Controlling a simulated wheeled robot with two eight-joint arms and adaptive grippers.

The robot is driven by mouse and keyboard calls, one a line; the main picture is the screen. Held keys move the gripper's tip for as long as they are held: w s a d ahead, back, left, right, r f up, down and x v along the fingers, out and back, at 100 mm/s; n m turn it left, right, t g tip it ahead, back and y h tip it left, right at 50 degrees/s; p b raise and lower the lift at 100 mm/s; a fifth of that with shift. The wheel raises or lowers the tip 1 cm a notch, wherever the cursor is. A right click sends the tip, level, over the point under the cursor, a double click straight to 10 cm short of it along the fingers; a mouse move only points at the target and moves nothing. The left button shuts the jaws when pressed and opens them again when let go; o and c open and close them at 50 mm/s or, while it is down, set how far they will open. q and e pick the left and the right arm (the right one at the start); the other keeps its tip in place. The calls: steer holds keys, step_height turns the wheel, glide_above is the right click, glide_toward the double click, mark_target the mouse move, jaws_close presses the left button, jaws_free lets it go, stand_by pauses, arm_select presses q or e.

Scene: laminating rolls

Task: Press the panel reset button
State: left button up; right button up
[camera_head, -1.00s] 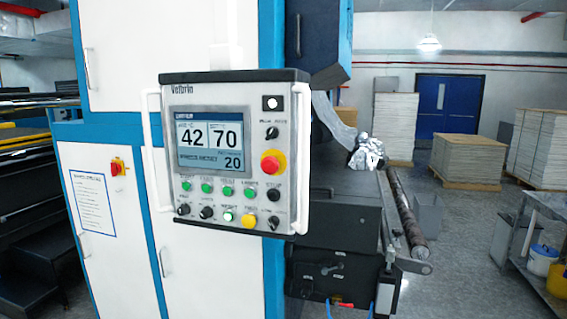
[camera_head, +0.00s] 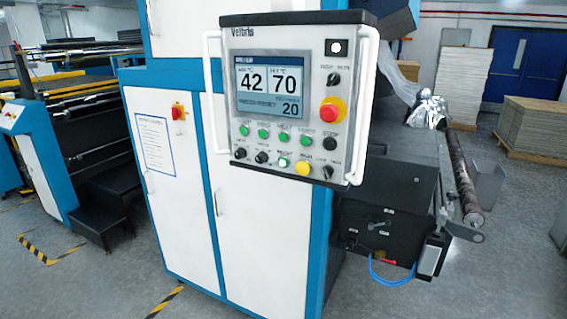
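The control panel (camera_head: 225,125) hangs on the front of a blue and white machine, with a white handle on each side. Its screen (camera_head: 270,84) shows 42, 70 and 20, and a small line that seems to read "press reset". A lit green button (camera_head: 283,162), labelled what looks like "RESET", sits in the bottom row between a black knob (camera_head: 262,157) and a yellow button (camera_head: 303,168). Several green buttons form the row above. A red emergency stop (camera_head: 331,110) is at the right. Neither of my grippers is in view.
The white cabinet doors (camera_head: 255,225) stand below the panel. A metal roller (camera_head: 463,185) and crumpled silver film (camera_head: 428,110) are at the right. Black steps (camera_head: 100,205) are at the left. The grey floor (camera_head: 80,285) has yellow-black tape. Stacked sheets (camera_head: 535,105) stand behind.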

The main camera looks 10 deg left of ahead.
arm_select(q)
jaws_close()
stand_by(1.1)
